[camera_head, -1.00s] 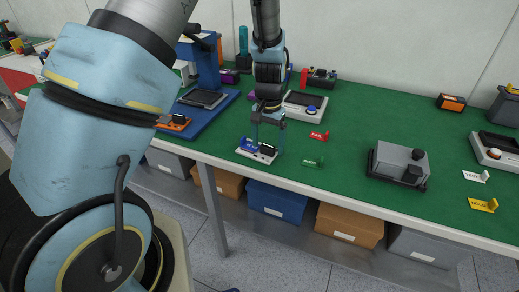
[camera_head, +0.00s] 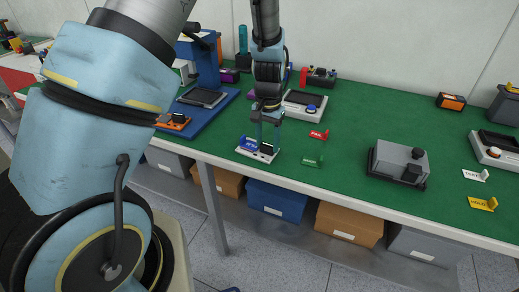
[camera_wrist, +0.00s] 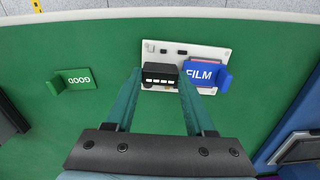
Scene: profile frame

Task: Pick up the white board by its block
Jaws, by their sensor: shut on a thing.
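The white board (camera_head: 247,153) lies near the front edge of the green bench top, and its white surface shows in the wrist view (camera_wrist: 210,52). A black block (camera_wrist: 160,72) stands on it, with a row of small white marks. A blue tag (camera_wrist: 203,73) reading FILM stands at the board's right side in the wrist view, overlapping it. My gripper (camera_wrist: 160,82) is shut on the black block, one finger on each side. In the head view my gripper (camera_head: 267,146) points down at the board, which appears to rest on the bench top; the fingers partly hide the block.
A green GOOD tag (camera_wrist: 76,79) stands beside the board, and a red FAIL tag (camera_head: 319,134) is behind it. A grey box fixture (camera_head: 400,161) is to the right. A blue stand (camera_head: 205,108) is to the left.

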